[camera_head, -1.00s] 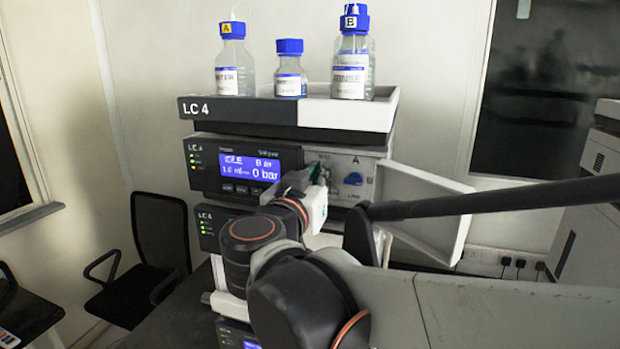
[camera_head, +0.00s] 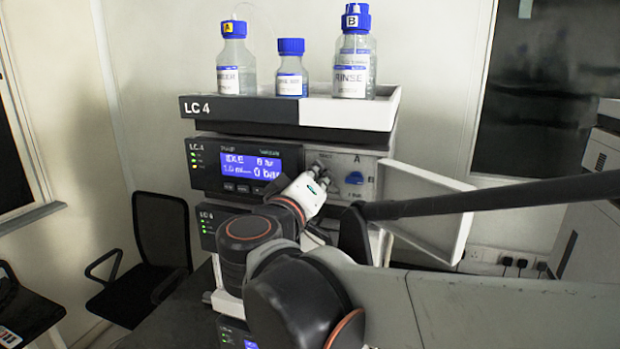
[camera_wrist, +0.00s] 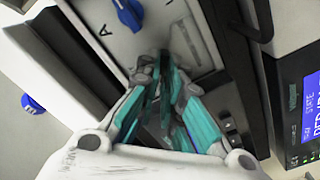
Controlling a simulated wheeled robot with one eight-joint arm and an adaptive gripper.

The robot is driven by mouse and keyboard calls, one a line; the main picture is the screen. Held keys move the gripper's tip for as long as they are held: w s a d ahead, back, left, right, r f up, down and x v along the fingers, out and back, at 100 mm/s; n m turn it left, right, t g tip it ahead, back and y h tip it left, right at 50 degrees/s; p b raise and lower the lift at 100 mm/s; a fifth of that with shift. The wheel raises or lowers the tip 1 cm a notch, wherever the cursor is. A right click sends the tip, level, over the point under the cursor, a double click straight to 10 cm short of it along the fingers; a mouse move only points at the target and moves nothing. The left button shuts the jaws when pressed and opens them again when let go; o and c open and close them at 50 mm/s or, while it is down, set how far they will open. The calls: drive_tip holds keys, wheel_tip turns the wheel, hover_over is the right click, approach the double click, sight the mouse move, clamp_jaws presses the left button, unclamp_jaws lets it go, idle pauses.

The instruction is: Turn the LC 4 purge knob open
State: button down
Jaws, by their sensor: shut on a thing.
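The LC 4 pump module has a lit display (camera_head: 247,165) and an open front bay with a grey valve panel (camera_head: 345,163). My gripper (camera_head: 322,172) reaches into this bay, left of a blue knob (camera_head: 355,178). In the wrist view my gripper's teal-and-grey fingers (camera_wrist: 163,80) come together at the panel, shut on the purge knob. The knob itself is mostly hidden by the fingertips, so its angle cannot be told. The blue knob (camera_wrist: 127,12) also shows in the wrist view, apart from the fingers, near a letter A.
An open white door (camera_head: 430,215) stands to the right of the bay. A tray (camera_head: 350,112) on top of the stack holds three blue-capped bottles (camera_head: 291,75). A dark chair (camera_head: 155,245) stands at the left.

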drive_tip(key=n, duration=0.3)
drive_tip(key=shift+a+f+n, duration=0.1)
drive_tip(key=shift+f+n, duration=0.05)
drive_tip(key=shift+n, duration=0.25)
drive_tip(key=shift+f+n, duration=0.1)
drive_tip(key=shift+n, duration=1.8)
drive_tip(key=c, duration=1.7)
unclamp_jaws()
drive_tip(key=shift+a, duration=0.1)
drive_tip(key=v, duration=1.2)
